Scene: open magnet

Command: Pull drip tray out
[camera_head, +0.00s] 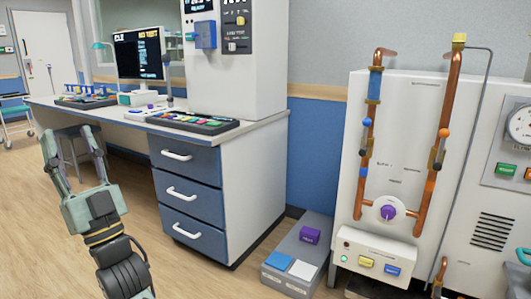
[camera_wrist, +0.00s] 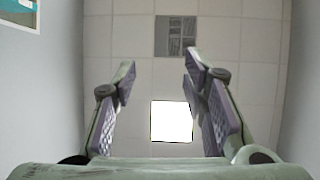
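My gripper (camera_head: 69,133) points upward at the left of the head view, with its two fingers spread and nothing between them. In the wrist view my gripper (camera_wrist: 158,72) is also open and empty, facing the ceiling. I cannot pick out a drip tray for certain. The white machine with copper pipes (camera_head: 399,130) stands at the right, well away from my gripper. Its lower front has a white box (camera_head: 378,245) with yellow and blue buttons and a green light.
A desk with blue drawers (camera_head: 185,155) stands between my gripper and the machine. A low grey box (camera_head: 310,250) with a purple block (camera_head: 310,235) and blue and white squares sits on the floor beside the machine. Open wooden floor (camera_head: 200,275) lies in front.

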